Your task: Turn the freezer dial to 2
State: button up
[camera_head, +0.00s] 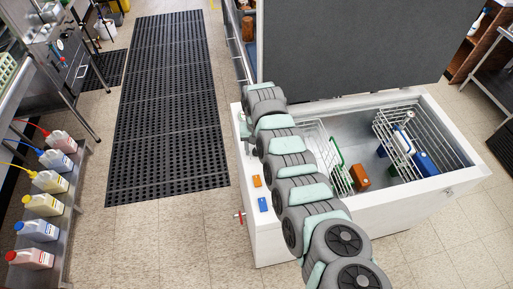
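The white chest freezer (420,196) stands at the centre right with its dark grey lid (350,45) raised. I cannot make out a dial or its numbers. A small red fitting (239,216) sticks out of the freezer's left end, too small to tell what it is. My arm runs from the bottom edge up across the freezer's left part, to its far left corner. A pale part of my arm's far end shows beside that corner. My gripper's fingers do not show, and the arm hides part of the freezer's left end.
Wire baskets (409,140) hang inside the freezer, with orange and blue packs among them. An orange tag (256,181) and a blue tag (262,204) lie on its left rim. A black floor mat (168,110) and open tiles lie left; several jugs (50,181) line a shelf.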

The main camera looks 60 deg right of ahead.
grip_shut()
dwell(0.3)
jog(key=shift+n, duration=0.3)
jog(key=shift+n+p, duration=0.8)
jog(key=shift+n, duration=0.1)
jog(key=n, duration=0.2)
jog(key=shift+n+p, duration=0.4)
jog(key=n, duration=0.3)
jog(key=shift+n, duration=1.9)
